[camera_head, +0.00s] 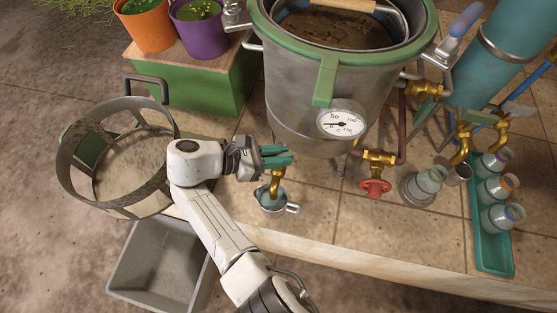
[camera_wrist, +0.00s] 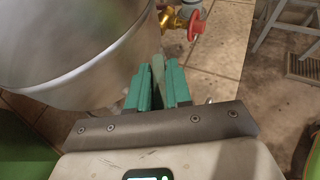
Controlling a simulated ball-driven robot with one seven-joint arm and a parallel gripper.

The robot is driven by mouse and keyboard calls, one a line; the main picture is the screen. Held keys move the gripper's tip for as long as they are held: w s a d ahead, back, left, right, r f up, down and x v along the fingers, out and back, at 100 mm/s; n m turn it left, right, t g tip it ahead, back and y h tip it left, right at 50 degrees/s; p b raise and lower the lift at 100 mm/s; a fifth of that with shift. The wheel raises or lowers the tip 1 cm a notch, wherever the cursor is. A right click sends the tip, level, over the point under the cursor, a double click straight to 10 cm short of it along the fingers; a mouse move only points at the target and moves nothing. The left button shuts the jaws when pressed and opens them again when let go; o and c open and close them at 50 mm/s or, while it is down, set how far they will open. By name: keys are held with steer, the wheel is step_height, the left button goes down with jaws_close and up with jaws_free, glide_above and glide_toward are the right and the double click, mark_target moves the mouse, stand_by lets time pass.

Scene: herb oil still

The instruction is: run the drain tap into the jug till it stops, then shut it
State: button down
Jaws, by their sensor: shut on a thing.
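The still (camera_head: 300,100) is a large grey metal pot with a green rim. Low at its front, the brass spout of the drain tap (camera_head: 275,184) points down over the small metal jug (camera_head: 268,207), which stands upright on the tiled ledge. My gripper (camera_head: 278,157) has its green fingers at the tap, just above the spout. In the wrist view its fingers (camera_wrist: 158,88) are shut on a thin grey-green lever, the tap handle (camera_wrist: 158,66). Most of the tap body is hidden by the fingers. I cannot tell whether liquid is running or how full the jug is.
A metal basket (camera_head: 67,185) and a grey bin (camera_head: 150,262) are at left. The ledge's front edge is close below the jug.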

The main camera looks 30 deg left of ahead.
steer(key=shift+f+m+g+h+b, duration=0.1)
steer(key=shift+m+g+h+b, duration=0.5)
steer(key=shift+m+g+b, duration=0.25)
steer(key=c, duration=1.1)
jaws_free()
steer(key=shift+b+v, duration=0.65)
steer(key=shift+v, duration=4.75)
steer(key=shift+o, duration=0.3)
